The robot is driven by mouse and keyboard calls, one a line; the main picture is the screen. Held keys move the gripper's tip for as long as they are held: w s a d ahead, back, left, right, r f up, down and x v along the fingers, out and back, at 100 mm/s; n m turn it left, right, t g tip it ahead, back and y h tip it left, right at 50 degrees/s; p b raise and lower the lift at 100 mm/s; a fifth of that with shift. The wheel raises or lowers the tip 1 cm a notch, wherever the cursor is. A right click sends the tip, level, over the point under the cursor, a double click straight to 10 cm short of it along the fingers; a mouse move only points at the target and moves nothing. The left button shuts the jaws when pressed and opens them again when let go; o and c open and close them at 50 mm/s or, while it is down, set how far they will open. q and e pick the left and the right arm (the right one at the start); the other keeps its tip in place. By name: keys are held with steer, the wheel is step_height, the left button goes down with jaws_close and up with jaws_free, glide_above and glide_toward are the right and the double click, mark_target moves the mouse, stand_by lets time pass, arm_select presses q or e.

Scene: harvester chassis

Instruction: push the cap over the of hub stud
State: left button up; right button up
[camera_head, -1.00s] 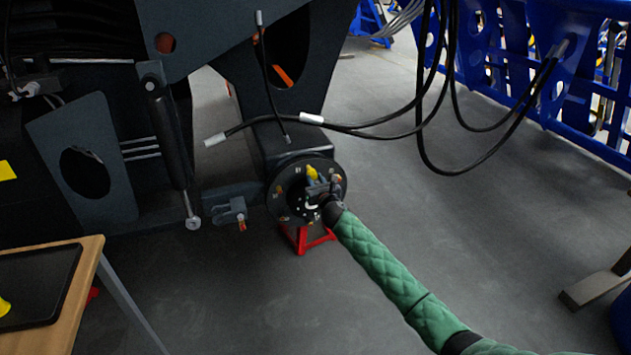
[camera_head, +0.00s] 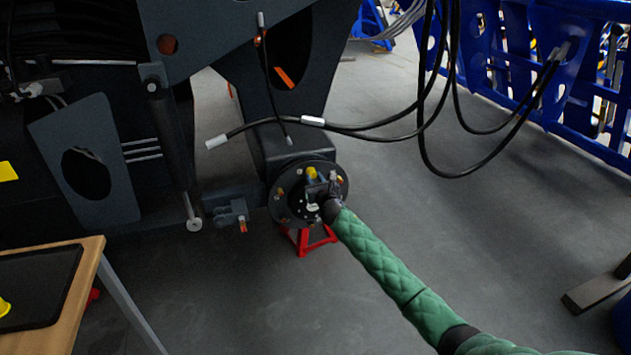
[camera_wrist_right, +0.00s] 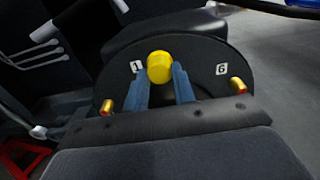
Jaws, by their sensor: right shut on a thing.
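The yellow cap (camera_head: 311,173) is at the upper part of the round black hub (camera_head: 283,207). My right gripper (camera_head: 314,181) is in front of the hub, with the green-sleeved arm coming from the lower right. In the right wrist view, the two blue-grey fingers are shut on the cap (camera_wrist_right: 160,66), against the hub face (camera_wrist_right: 207,55) between the labels 1 and 6. The stud behind the cap is hidden, and I cannot tell how far the cap sits over it. Bare brass studs (camera_wrist_right: 238,85) with red show on either side. My left gripper is out of view.
A red stand (camera_head: 305,240) is under the hub. Black hoses (camera_head: 385,134) hang above and to the right. A wooden table (camera_head: 85,275) with a black tray (camera_head: 45,290) and a yellow piece (camera_head: 4,307) is at lower left.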

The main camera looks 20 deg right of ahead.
steer(key=shift+w, duration=0.65)
steer(key=o, duration=0.8)
steer(key=shift+o, duration=0.2)
steer(key=shift+s, duration=0.15)
steer(key=shift+s+r+p, duration=0.15)
steer(key=shift+s+p, duration=0.5)
steer(key=shift+s, duration=0.6)
steer(key=shift+s+p, duration=0.4)
steer(key=shift+s, duration=0.7)
steer(key=shift+s, duration=0.1)
